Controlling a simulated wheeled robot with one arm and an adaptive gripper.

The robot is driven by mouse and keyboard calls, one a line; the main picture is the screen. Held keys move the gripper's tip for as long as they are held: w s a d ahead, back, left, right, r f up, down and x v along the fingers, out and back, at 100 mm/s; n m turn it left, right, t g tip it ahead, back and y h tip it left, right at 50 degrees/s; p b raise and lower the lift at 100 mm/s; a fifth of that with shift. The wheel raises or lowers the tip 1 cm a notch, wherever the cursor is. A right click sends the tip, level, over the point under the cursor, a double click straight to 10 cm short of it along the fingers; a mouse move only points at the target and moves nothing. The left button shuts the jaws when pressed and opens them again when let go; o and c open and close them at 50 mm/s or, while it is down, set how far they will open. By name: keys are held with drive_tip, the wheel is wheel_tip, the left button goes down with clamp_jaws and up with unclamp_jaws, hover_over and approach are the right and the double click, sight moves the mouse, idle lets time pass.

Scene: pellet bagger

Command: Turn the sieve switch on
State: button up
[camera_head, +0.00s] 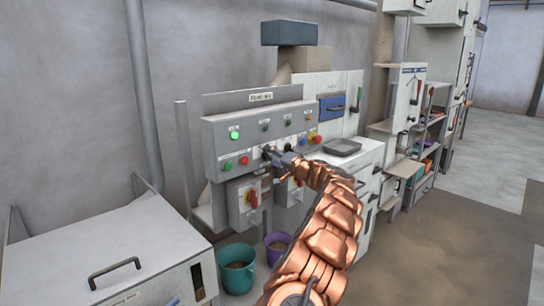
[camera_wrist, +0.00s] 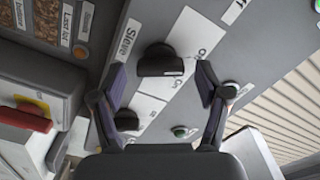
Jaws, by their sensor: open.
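The grey control panel (camera_head: 220,142) stands against the wall in the head view. In the wrist view, a black rotary switch (camera_wrist: 160,62) sits beside a white label reading "Sieve" (camera_wrist: 126,38). A second white label beside it appears to read "Off" and "On"; which way the switch points is unclear. My gripper (camera_wrist: 160,80) is open, its fingertips to either side of the switch and apart from it in the picture. Contact or depth cannot be told. In the head view my gripper (camera_head: 269,153) is at the panel's lower row, and the switch is hard to make out there.
Another black knob (camera_wrist: 127,120) and a green button (camera_wrist: 180,132) are close to my fingers. A red-handled switch box (camera_head: 249,200) hangs below the panel. A green lamp (camera_head: 235,133) is lit. A teal bucket (camera_head: 236,270) stands on the floor below.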

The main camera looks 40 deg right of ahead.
drive_tip(key=shift+w, duration=0.1)
drive_tip(key=c, duration=1.2)
